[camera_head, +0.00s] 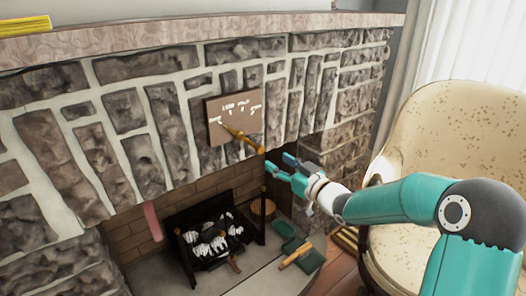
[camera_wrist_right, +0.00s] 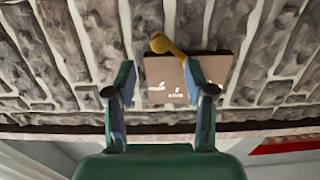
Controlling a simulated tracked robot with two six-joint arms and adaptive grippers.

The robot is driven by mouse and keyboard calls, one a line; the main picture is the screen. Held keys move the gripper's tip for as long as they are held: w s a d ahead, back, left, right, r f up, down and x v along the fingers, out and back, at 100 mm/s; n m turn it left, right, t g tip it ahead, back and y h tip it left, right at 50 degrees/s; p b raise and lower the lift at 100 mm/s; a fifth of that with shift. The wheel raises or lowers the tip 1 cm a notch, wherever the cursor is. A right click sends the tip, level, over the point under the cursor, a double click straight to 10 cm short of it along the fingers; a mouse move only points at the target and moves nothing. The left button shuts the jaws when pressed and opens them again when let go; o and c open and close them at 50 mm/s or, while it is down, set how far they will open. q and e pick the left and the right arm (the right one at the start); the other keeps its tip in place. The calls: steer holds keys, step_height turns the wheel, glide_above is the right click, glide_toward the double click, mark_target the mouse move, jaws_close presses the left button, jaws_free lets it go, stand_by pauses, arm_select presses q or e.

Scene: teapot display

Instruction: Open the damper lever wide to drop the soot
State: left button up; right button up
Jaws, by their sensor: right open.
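The damper lever (camera_head: 243,137) is a gold bar with a rounded end, mounted on a brown plate (camera_head: 225,112) with white markings on the stone fireplace front. It slants down to the right. My right gripper (camera_head: 278,162) is open and empty just below and right of the lever's end. In the right wrist view the lever (camera_wrist_right: 172,47) shows ahead between and beyond the open fingertips (camera_wrist_right: 157,72), apart from both, with the plate (camera_wrist_right: 160,72) behind. No soot can be made out. My left gripper is not in view.
A black grate (camera_head: 215,240) with whitish logs stands in the firebox. A green dustpan (camera_head: 307,262) and a wooden-handled brush (camera_head: 296,256) lie on the hearth. A cream armchair (camera_head: 420,125) stands at right behind my arm. The mantel (camera_head: 200,32) runs above.

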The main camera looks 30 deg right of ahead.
mark_target(262, 151)
steer(key=w, duration=0.9)
steer(key=shift+w+a, duration=0.25)
steer(key=shift+a, duration=0.15)
steer(key=shift+c, duration=0.2)
jaws_close()
steer(key=shift+d+r, duration=0.2)
steer(key=shift+d, duration=0.1)
steer(key=shift+a+f, duration=0.15)
steer(key=shift+a, duration=0.05)
